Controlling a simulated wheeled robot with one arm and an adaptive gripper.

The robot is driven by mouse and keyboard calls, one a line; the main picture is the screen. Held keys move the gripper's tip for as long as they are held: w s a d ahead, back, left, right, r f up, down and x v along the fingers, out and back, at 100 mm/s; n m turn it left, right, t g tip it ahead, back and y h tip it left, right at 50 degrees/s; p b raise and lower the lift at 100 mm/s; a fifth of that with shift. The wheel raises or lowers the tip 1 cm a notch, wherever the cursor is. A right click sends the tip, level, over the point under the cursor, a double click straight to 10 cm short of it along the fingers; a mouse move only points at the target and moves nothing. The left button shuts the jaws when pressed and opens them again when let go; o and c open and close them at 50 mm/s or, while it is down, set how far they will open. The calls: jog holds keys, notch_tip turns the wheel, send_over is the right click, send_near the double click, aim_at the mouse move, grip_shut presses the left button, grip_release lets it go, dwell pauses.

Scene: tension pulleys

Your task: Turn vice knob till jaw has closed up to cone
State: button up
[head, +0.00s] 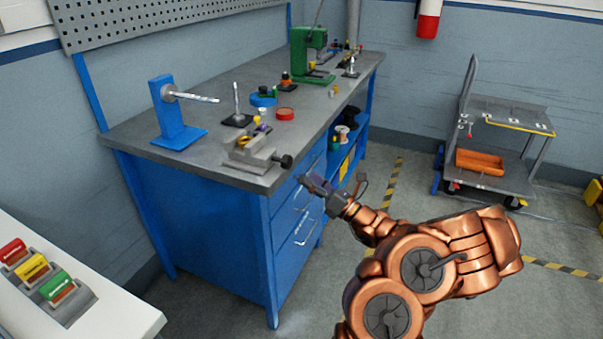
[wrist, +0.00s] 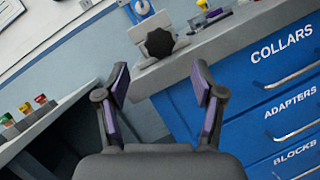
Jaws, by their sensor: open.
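The grey vice (head: 250,152) sits at the near corner of the workbench in the head view, its black knob (head: 286,161) facing the bench's front edge. In the wrist view the knob (wrist: 160,43) shows face-on in front of the vice body (wrist: 150,25). A small yellow and purple thing (head: 262,127) stands at the vice; I cannot tell whether it is the cone. My gripper (head: 304,179) is just in front of the bench edge, near and below the knob. In the wrist view my gripper (wrist: 160,84) is open and empty, its fingers apart from the knob.
The bench (head: 190,160) also bears a blue stand (head: 176,118) with a rod, a green press (head: 308,55) and small coloured parts. Blue drawers (wrist: 275,75) lie below the bench edge. A trolley (head: 500,125) stands at the right; the floor between is clear.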

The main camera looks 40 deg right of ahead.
jog(key=shift+v, duration=1.45)
jog(key=a+r+n+g+y+p, duration=0.1)
jog(key=a+r+n+g+y, duration=0.2)
jog(key=a+n, duration=0.3)
jog(key=a+r+n+g+y, duration=0.3)
jog(key=a+r+y, duration=0.1)
jog(key=a, duration=0.4)
jog(key=a+r+n+g+y+p, duration=0.1)
jog(key=a+r+n+g+y, duration=0.2)
jog(key=a+n, duration=0.3)
jog(key=s+a+r+n+g, duration=0.2)
jog(key=s+a+n+g, duration=0.8)
jog(key=a, duration=0.6)
jog(key=s+a+f+n+g+h+p, duration=0.1)
jog(key=s+a+n+g+h, duration=0.1)
jog(key=s+n+h, duration=0.35)
jog(key=s+a+f+n+g+h+p, duration=0.1)
jog(key=s+f+n+g+h+p, duration=0.15)
jog(key=s, duration=0.65)
jog(key=s+d+r+n+t+h+p, duration=0.1)
jog(key=s+d+n+h, duration=0.4)
jog(key=s+d+h, duration=0.3)
jog(key=d, duration=0.3)
jog(key=shift+s+d+r+h, duration=0.2)
jog(key=shift+s+h, duration=0.1)
jog(key=shift+s, duration=0.1)
